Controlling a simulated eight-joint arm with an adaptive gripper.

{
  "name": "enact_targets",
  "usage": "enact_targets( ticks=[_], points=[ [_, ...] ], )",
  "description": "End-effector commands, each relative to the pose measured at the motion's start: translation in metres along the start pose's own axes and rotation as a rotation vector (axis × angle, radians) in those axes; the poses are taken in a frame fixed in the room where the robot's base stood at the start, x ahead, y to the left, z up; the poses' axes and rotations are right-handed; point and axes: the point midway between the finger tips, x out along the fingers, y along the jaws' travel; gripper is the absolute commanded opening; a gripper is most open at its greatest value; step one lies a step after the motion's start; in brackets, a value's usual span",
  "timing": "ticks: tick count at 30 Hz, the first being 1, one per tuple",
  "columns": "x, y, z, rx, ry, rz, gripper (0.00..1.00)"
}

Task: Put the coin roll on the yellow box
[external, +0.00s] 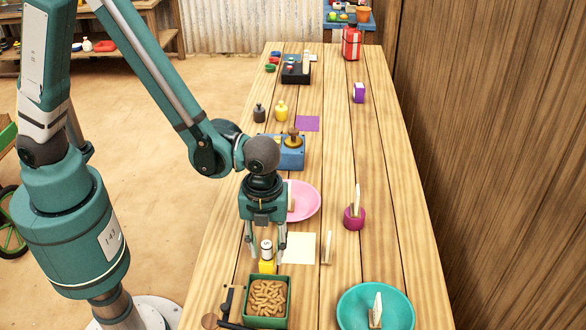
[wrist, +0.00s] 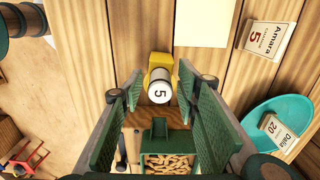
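The coin roll (external: 266,247) is a small white upright cylinder. Its end face with a black 5 faces up in the wrist view (wrist: 159,91). It appears to stand on the yellow box (external: 266,267), which shows behind the roll in the wrist view (wrist: 160,62). My gripper (external: 266,246) points down over the box with its fingers on either side of the roll. The fingers (wrist: 160,92) are apart, with a gap visible on both sides of the roll. The contact between roll and box is too small to see clearly.
A green tray of peanuts (external: 287,311) stands close in front of the box. A white sheet (external: 307,249), a pink plate (external: 307,203) and a teal plate (external: 349,314) with a card lie to the right. A blue device (external: 291,159) stands farther back.

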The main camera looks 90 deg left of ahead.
Motion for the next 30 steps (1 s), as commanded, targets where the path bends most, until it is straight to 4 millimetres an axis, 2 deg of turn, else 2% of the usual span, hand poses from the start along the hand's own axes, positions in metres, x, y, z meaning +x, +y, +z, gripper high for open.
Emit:
enact_targets(
  ticks=[8, 30],
  points=[
    [-0.023, 0.000, 0.000, 0.000, 0.000, 0.000, 0.32],
    [-0.106, 0.000, 0.000, 0.000, 0.000, 0.000, 0.32]
  ],
)
